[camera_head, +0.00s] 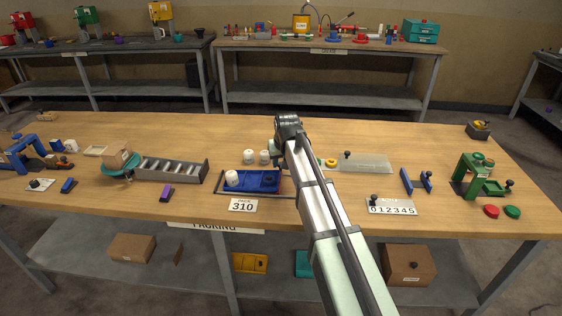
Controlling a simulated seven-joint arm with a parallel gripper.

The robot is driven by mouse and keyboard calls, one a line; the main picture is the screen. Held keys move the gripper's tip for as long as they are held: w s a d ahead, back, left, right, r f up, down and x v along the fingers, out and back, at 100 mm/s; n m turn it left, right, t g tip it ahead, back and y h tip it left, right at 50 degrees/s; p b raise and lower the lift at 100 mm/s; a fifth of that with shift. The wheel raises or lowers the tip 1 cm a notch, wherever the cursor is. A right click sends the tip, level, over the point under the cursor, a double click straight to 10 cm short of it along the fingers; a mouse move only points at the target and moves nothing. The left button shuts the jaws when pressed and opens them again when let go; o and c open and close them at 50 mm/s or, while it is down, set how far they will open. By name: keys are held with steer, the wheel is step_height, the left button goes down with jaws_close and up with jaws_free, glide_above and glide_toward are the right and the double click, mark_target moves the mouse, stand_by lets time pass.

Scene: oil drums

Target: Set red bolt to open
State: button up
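I cannot pick out a red bolt for certain in this view. A small light plate with a dark knob (40,185) lies at the table's left. A red disc (491,211) lies at the right front beside a green one. My arm reaches up from the bottom over the table's middle. Its dark end (287,122) is above the table's middle, and the gripper's fingers are hidden behind it.
A blue tray (268,190) with white cylinders stands left of my arm, behind a "310" label. A grey ribbed chute (172,170), a blue bracket (407,181), a "012345" plate (391,207) and a green press (470,176) stand around. The table's back middle is mostly clear.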

jaws_close()
stand_by(0.3)
stand_by(0.3)
